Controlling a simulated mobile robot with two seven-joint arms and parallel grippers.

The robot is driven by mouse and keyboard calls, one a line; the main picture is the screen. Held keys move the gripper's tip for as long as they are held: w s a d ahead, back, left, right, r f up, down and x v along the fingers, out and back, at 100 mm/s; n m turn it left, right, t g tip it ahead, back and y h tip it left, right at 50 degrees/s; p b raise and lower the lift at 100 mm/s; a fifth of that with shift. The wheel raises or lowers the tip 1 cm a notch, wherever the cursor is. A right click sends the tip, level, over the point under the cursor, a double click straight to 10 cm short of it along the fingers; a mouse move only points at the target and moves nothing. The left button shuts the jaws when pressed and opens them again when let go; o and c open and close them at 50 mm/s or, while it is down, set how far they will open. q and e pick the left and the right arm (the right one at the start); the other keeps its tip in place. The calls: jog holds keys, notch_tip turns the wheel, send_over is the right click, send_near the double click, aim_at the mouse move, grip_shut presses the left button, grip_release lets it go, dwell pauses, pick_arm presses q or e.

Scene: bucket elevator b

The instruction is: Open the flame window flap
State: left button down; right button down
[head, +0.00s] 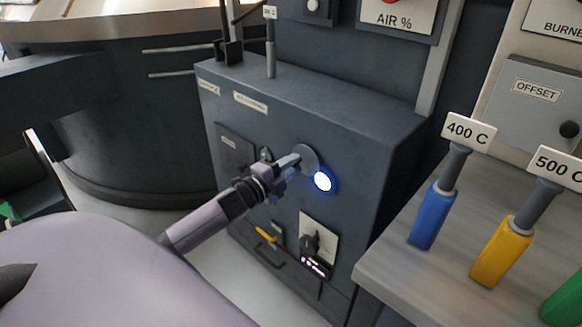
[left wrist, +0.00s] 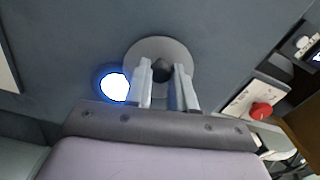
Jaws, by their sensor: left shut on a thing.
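The flame window flap is a round grey disc (head: 310,157) on the front of the dark grey cabinet. A small dark knob (left wrist: 163,71) shows on it in the left wrist view. My left gripper (head: 297,158) is at the disc, its two fingers on either side of the knob and shut on it. The flame window (head: 323,181) glows white with a blue rim just below and right of the disc. In the left wrist view the window (left wrist: 114,86) lies left of the disc, mostly uncovered, with a finger near its edge. My right gripper is not in view.
The cabinet (head: 365,130) has a dark panel (head: 235,148) at left and a switch plate (head: 318,238) below the window. A bench (head: 400,275) at right holds blue (head: 432,215) and yellow (head: 501,252) handled tools labelled 400 C and 500 C. Floor shows left of the cabinet.

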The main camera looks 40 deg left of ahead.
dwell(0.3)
pick_arm(q)
jog(key=c, duration=1)
grip_release()
jog(key=shift+o, duration=0.2)
jog(key=shift+s, duration=0.15)
jog(key=s, duration=0.7)
jog(key=shift+a+p, duration=0.25)
jog(key=shift+p, duration=0.15)
jog(key=s+d+f+n+g+p, duration=0.2)
jog(key=s+d+n+g+p, duration=0.1)
jog(key=s+d+n+p, duration=0.2)
jog(key=s+d+f+n+g+h+p, duration=0.1)
jog(key=s+d+f+n+g+p, duration=0.2)
jog(key=s+d, duration=1.1)
jog(key=d+n+g+p, duration=0.1)
jog(key=d+n+p, duration=0.1)
jog(key=n, duration=0.4)
jog(key=shift+s+d+n+g+p, duration=0.25)
jog(key=shift+d+n+g+p, duration=0.05)
jog(key=shift+p, duration=0.3)
